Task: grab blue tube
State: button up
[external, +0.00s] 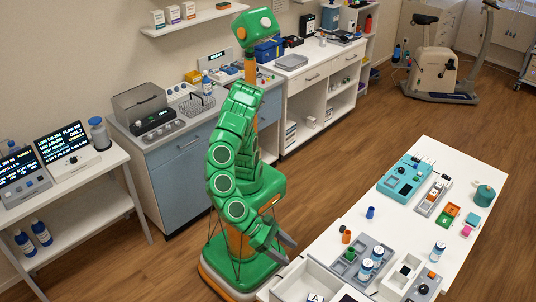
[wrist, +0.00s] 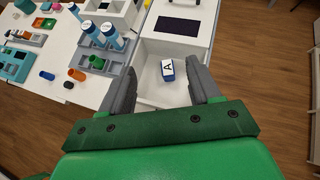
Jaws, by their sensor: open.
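A small blue tube (external: 370,212) stands upright on the white table, near its left edge in the external view. An orange tube (external: 346,236) stands close to it, and also shows in the wrist view (wrist: 77,74). My gripper (external: 287,249) is over the near left end of the table, apart from the blue tube. In the wrist view its two grey fingers (wrist: 161,68) are spread, with nothing held between them. Beyond them, a blue block marked A (wrist: 167,70) lies in a white bin.
White bottles with blue labels (external: 365,270) stand in a grey rack near the tubes. A teal tray (external: 405,180) lies farther back. The white bin (external: 296,290) has raised walls. Bare tabletop surrounds the blue tube.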

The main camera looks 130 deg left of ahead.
jog(key=w+a+f+m+h, duration=0.2)
jog(key=w+a+f, duration=0.1)
jog(key=w+a, duration=1.2)
jog(key=w+a+m+h, duration=0.1)
jog(key=a+h, duration=0.1)
jog(key=a, duration=1.7)
jog(key=s+a+m+h, duration=0.1)
jog(key=s+a, duration=0.2)
jog(key=a, duration=0.6)
jog(key=s+a+m+h, duration=0.1)
jog(key=s+a, duration=0.2)
jog(key=a, duration=0.5)
jog(key=s+a+r+m+t+h, duration=0.2)
jog(key=s+a+r, duration=0.1)
jog(key=s+a, duration=1)
send_near(373, 212)
jog(key=shift+w+f+t, duration=0.15)
jog(key=shift+w+f, duration=0.05)
jog(key=shift+w, duration=0.35)
jog(key=shift+w+f+t, duration=0.15)
jog(key=shift+w+f, duration=0.05)
jog(key=shift+w, duration=0.4)
jog(key=shift+f, duration=0.4)
jog(key=shift+d+x, duration=0.1)
jog(key=shift+x, duration=1.85)
jog(key=shift+d+x, duration=0.15)
jog(key=shift+x, duration=1.75)
jog(key=shift+s, duration=0.1)
